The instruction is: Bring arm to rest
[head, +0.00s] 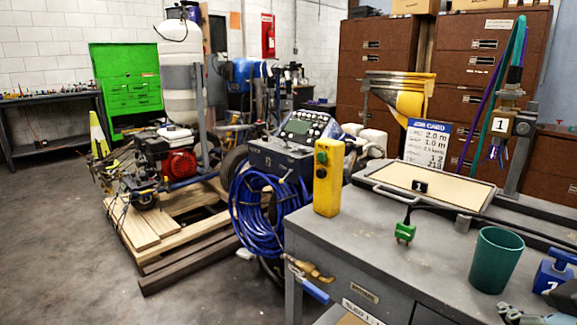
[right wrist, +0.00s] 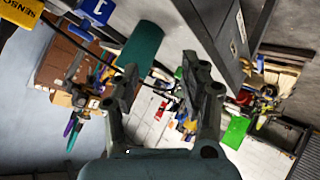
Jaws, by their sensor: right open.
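My right gripper (right wrist: 160,68) fills the lower middle of the right wrist view. Its two dark fingers stand apart with nothing between them. Beyond them the teal cup (right wrist: 141,45) and the grey workbench (right wrist: 205,18) show in a tilted view. In the head view the same cup (head: 497,260) stands upright on the bench top (head: 350,240). A small grey metal part (head: 510,313) shows at the lower right edge; I cannot tell whether it belongs to my gripper. My left gripper is in neither view.
On the bench are a yellow control box (head: 328,178), a green plug (head: 405,232), a framed tan board (head: 430,185) and a blue block (head: 553,272). A line striper with a red engine (head: 178,165) sits on a wooden pallet (head: 150,225). The floor at left (head: 55,250) is clear.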

